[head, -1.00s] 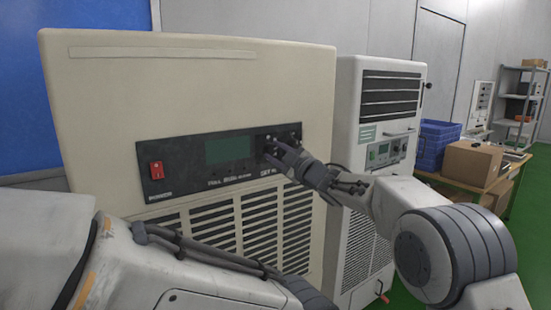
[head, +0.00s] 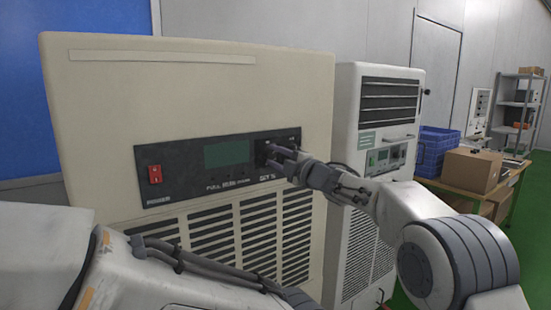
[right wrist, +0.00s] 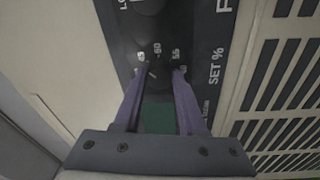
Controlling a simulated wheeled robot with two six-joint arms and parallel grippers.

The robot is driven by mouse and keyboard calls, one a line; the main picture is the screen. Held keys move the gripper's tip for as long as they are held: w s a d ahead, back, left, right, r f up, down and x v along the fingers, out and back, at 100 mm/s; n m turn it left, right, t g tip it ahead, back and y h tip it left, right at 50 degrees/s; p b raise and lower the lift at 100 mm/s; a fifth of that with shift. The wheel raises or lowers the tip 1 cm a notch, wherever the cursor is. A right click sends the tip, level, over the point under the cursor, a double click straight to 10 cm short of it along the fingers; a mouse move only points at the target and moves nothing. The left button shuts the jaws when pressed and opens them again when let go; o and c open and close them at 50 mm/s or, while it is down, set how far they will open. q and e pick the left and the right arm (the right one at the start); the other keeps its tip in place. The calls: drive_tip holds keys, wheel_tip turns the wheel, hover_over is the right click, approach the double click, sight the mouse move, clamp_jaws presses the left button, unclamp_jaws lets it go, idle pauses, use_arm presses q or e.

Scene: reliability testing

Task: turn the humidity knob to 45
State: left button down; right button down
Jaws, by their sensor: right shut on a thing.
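The dark humidity knob (right wrist: 158,76) is on the black control panel (head: 180,154) of a large beige cabinet, near the panel's right end. My right gripper (head: 270,155) reaches in from the right and is shut on the knob. In the right wrist view its two purple-grey fingers (right wrist: 160,74) lie on either side of the knob. White scale numbers and "SET %" show around it, but the exact setting is hard to read. In the head view the gripper hides most of the knob. My left arm crosses the lower left; its gripper is out of view.
The panel has a red power switch (head: 155,174) at left and a greenish display (head: 227,153). Vent slots (head: 280,225) lie below. A white cabinet (head: 345,115) stands close on the right. Farther right, a table holds a cardboard box (head: 472,171) and a blue crate (head: 434,148).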

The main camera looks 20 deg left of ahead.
idle(0.3)
drive_tip(key=shift+c, duration=2.4)
unclamp_jaws()
drive_tip(key=shift+s+d+f+b, duration=0.15)
drive_tip(key=shift+s+d+b, duration=0.1)
drive_tip(key=shift+d+b, duration=0.25)
drive_tip(key=b+v, duration=0.3)
drive_tip(key=v, duration=0.6)
drive_tip(key=shift+d, duration=0.2)
drive_tip(key=shift+s, duration=0.1)
